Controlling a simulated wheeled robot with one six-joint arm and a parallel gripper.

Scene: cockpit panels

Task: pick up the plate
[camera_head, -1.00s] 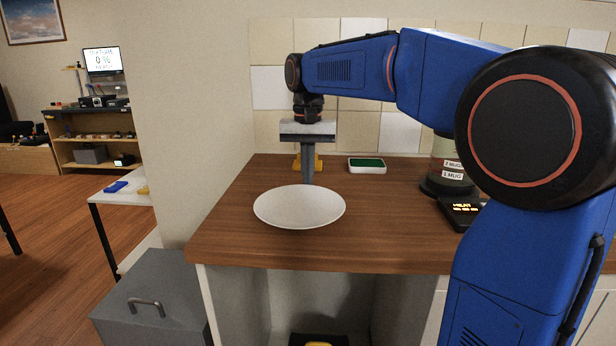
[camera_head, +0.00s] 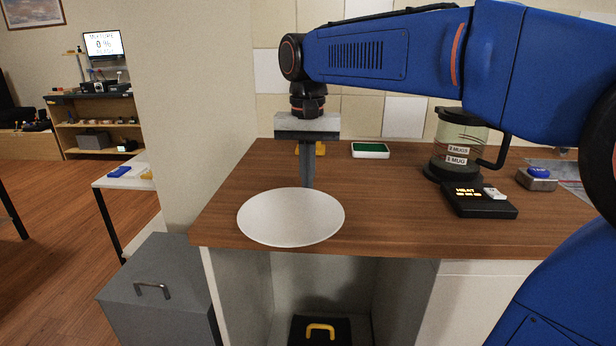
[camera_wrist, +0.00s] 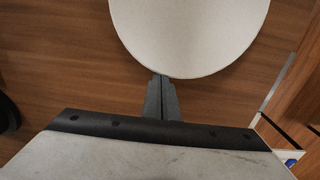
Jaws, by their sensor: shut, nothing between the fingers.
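The white round plate (camera_head: 291,217) lies flat on the wooden counter near its front left edge. My gripper (camera_head: 308,185) points straight down at the plate's far rim, its fingers together and empty. In the wrist view the closed fingertips (camera_wrist: 161,80) meet the near edge of the plate (camera_wrist: 190,30) in the picture. I cannot tell whether they touch the rim. The plate's outer part is cut off at the top of the wrist view.
A green-topped white tray (camera_head: 370,150) lies behind on the counter (camera_head: 400,215). The counter between plate and heater is clear.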

